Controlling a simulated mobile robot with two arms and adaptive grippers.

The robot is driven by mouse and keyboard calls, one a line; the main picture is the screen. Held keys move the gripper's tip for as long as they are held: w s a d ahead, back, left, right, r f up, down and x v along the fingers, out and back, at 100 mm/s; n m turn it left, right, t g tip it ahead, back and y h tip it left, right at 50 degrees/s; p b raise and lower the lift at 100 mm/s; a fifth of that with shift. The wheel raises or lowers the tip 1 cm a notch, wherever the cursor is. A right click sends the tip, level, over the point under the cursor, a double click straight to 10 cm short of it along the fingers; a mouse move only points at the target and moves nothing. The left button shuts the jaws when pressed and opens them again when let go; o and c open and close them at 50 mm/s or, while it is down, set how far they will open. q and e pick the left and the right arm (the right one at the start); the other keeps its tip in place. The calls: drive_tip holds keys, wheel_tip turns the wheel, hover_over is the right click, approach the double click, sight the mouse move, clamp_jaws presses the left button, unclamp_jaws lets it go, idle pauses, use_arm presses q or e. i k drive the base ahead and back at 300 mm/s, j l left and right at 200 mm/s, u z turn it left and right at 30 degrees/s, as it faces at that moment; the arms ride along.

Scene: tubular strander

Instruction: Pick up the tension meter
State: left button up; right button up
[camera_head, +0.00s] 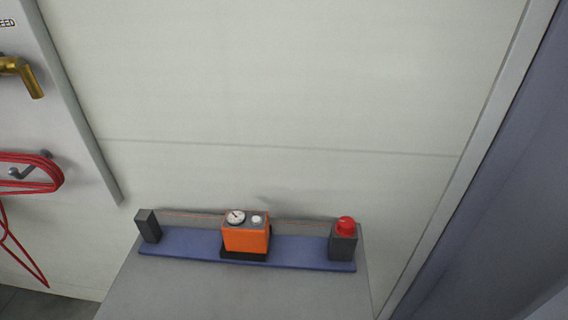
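The tension meter (245,236) looks like an orange box with a round white dial and a white knob on its dark top. It stands upright on a dark base, in the middle of a blue bar (190,244). The bar lies across the far end of a grey surface, at the bottom centre of the head view. Neither of my grippers is in view.
A dark post (148,226) stands at the bar's left end. A dark block with a red knob (345,226) stands at its right end. A pale wall (290,90) rises behind. Red cable (30,172) hangs at the left, below a brass handle (28,78). The grey surface (230,292) in front is clear.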

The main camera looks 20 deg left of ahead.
sight(240, 233)
drive_tip(key=k+j, duration=0.3)
drive_tip(key=j, duration=0.15)
drive_tip(key=k+j+z, duration=0.1)
drive_tip(key=k+j, duration=0.2)
drive_tip(key=j, duration=0.2)
drive_tip(key=k+j, duration=0.3)
drive_tip(key=j, duration=0.15)
drive_tip(key=k+j, duration=0.3)
drive_tip(key=j, duration=0.15)
drive_tip(key=z, duration=0.05)
